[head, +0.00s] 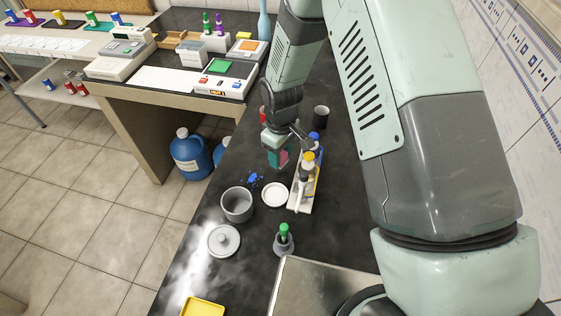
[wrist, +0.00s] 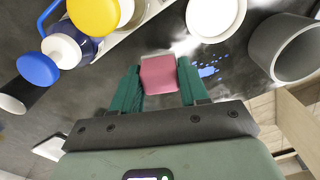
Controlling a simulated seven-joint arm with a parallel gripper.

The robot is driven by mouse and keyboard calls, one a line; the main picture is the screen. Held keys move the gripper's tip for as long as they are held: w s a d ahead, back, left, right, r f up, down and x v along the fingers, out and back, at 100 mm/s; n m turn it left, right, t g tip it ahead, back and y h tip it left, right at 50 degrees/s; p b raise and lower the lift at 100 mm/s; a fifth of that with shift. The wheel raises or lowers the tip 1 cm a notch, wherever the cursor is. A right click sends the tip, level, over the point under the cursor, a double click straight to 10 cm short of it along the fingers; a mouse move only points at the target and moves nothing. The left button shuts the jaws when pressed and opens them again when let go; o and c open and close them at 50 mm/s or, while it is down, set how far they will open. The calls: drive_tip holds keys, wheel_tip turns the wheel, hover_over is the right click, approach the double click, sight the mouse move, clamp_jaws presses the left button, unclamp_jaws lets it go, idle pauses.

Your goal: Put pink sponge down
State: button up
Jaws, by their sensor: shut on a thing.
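The pink sponge (wrist: 158,75) is a small pink block between the two green fingers of my gripper (wrist: 158,88) in the wrist view. The fingers are shut on its sides. In the head view my gripper (head: 278,158) is low over the dark bench, and only a small bit of the sponge (head: 284,157) shows at its side. I cannot tell whether the sponge touches the bench top. A blue patch (head: 255,180) lies on the bench just left of my gripper.
A rack (head: 303,196) with capped bottles stands close right of my gripper. A white dish (head: 275,195), a grey pot (head: 237,204) and its lid (head: 224,241) are in front. A green-topped flask (head: 284,240) stands nearer. A dark cup (head: 321,116) stands behind.

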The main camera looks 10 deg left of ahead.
drive_tip(key=shift+f, duration=1.85)
drive_tip(key=shift+f, duration=0.2)
drive_tip(key=o, duration=0.9)
drive_tip(key=shift+o, duration=0.2)
drive_tip(key=shift+r, duration=0.15)
